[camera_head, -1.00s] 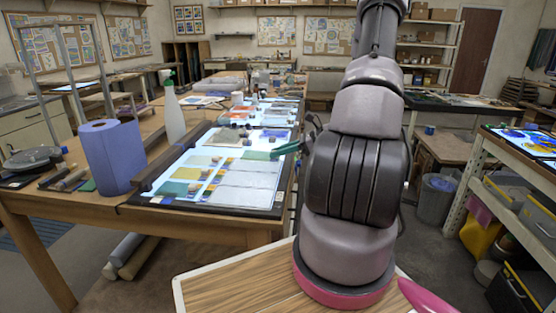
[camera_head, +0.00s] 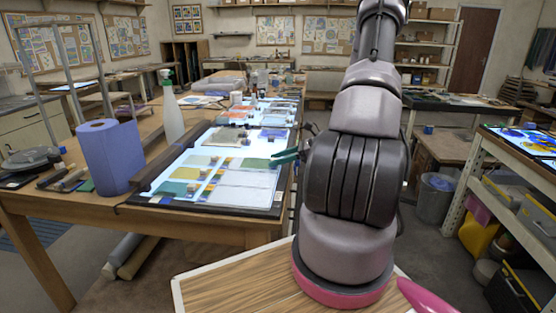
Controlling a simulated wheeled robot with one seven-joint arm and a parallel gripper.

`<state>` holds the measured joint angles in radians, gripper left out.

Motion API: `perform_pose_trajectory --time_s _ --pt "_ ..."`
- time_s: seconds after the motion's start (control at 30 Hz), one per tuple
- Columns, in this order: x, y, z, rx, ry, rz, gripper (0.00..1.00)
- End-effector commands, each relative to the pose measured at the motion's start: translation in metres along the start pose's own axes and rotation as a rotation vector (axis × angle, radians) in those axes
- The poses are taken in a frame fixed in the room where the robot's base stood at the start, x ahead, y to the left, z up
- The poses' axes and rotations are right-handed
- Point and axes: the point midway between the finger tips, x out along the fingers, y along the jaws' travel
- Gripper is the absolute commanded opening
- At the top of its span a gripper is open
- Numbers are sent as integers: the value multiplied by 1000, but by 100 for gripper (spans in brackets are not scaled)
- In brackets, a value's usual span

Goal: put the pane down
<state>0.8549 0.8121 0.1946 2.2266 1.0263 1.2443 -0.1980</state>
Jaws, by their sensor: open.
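Several coloured glass panes lie flat on the lit panel (camera_head: 277,204) of the long wooden table. A yellow-green pane (camera_head: 257,163) lies on the panel just left of my gripper (camera_head: 279,159). The teal fingers of my gripper reach in from behind my arm, low over the panel's right side. The gripper is open, and I see no pane between the fingers. My arm hides the rest of the gripper, and whether the fingers touch the pane is too small to tell.
A blue paper roll (camera_head: 108,157) and a white spray bottle (camera_head: 169,108) stand left of the panel. Small blocks (camera_head: 219,160) sit among the panes. A pale sheet with blank cells (camera_head: 243,190) covers the panel's front right.

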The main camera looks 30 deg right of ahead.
Motion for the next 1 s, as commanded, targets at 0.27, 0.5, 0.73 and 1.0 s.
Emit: perform_pose_trajectory --time_s 0.27,0.5,0.73,1.0 --pt "-39 -1 2 -1 2 -5 57" --pt "-90 -1 2 -1 1 -4 57" --pt "-117 0 2 -2 1 -1 57" --pt "-105 21 57 -210 135 134 57"
